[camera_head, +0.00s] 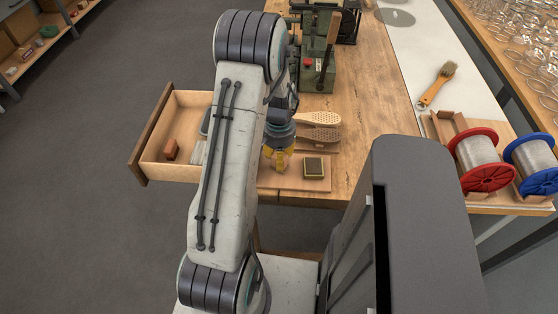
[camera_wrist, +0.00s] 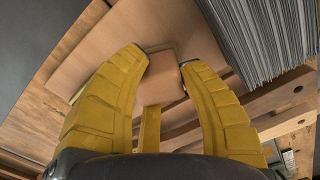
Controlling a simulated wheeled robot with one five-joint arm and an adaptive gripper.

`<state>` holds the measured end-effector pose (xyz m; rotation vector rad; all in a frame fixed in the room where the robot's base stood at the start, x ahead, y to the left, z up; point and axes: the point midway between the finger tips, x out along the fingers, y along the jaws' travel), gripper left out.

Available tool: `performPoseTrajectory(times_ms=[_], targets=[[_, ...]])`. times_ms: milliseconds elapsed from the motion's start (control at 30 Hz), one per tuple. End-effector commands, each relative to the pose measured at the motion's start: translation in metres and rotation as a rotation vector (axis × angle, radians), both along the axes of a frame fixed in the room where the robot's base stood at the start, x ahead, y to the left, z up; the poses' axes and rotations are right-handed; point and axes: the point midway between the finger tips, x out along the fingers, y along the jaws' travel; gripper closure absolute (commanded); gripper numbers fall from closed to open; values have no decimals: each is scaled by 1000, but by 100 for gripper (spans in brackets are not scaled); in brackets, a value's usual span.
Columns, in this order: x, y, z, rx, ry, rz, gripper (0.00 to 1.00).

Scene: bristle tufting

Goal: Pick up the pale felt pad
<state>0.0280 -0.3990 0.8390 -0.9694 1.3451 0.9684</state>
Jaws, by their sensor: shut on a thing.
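My gripper (camera_head: 278,163) has yellow fingers and is low over the near edge of the bench, above a thin tan board (camera_head: 290,183). In the wrist view the fingertips (camera_wrist: 166,70) close on a small, plain pale-tan block, which I take to be the pale felt pad (camera_wrist: 163,77). One fingertip presses each side of it. In the head view the fingers and my arm hide the pad. Whether its underside touches the board cannot be told.
A dark-topped block (camera_head: 314,166) lies just right of my gripper. Perforated wooden brush backs (camera_head: 319,134) lie behind it. An open drawer (camera_head: 150,140) at left holds a reddish block (camera_head: 171,150). A green machine (camera_head: 318,70) stands farther back. Wire spools (camera_head: 480,158) are at right.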

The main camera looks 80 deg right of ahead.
Motion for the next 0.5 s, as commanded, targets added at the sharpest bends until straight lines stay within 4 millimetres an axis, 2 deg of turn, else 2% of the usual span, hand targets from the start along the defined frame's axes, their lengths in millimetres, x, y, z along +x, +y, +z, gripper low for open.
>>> performPoseTrajectory(times_ms=[133,500], targets=[[0,0,0,1,0,0,98],[0,0,6,-1,0,-1,98]])
